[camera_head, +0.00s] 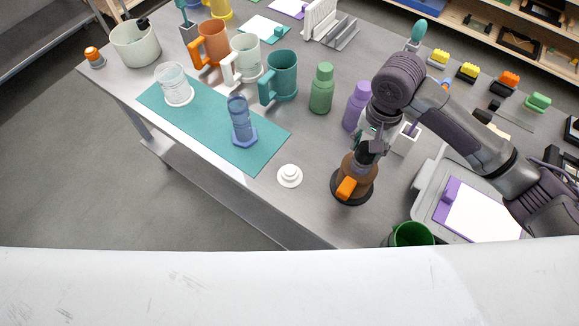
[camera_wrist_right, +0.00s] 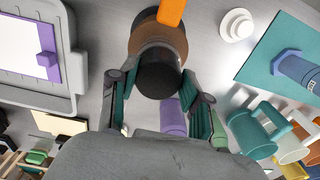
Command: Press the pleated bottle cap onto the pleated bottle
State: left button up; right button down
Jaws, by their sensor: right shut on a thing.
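My right gripper (camera_head: 372,148) is shut on the black top of a brown vessel with an orange handle (camera_head: 359,175). In the right wrist view the black top (camera_wrist_right: 158,75) lies between the fingers (camera_wrist_right: 158,88). I cannot tell whether the vessel rests on the table. A blue translucent bottle (camera_head: 239,112) stands upright on a hexagonal base, on the teal mat; it also shows in the right wrist view (camera_wrist_right: 304,72). A clear ribbed vessel (camera_head: 173,80) with a white rim below stands on the mat's far end. A white stepped round piece (camera_head: 289,175) lies off the mat. Pleats are too small to confirm.
Behind the teal mat (camera_head: 205,132) stand orange (camera_head: 211,42), white (camera_head: 246,58) and teal (camera_head: 281,76) mugs, and green (camera_head: 321,90) and purple (camera_head: 356,106) bottles. A grey tray (camera_head: 428,190) and green cup (camera_head: 410,234) are at right. Table around the white piece is clear.

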jog(key=shift+f, duration=0.1)
jog(key=shift+c, duration=2.2)
grip_release()
jog(key=shift+r, duration=0.2)
jog(key=shift+r, duration=3.85)
jog(key=shift+r, duration=0.25)
notch_tip(320, 180, up, 12)
jog(key=shift+f, duration=0.25)
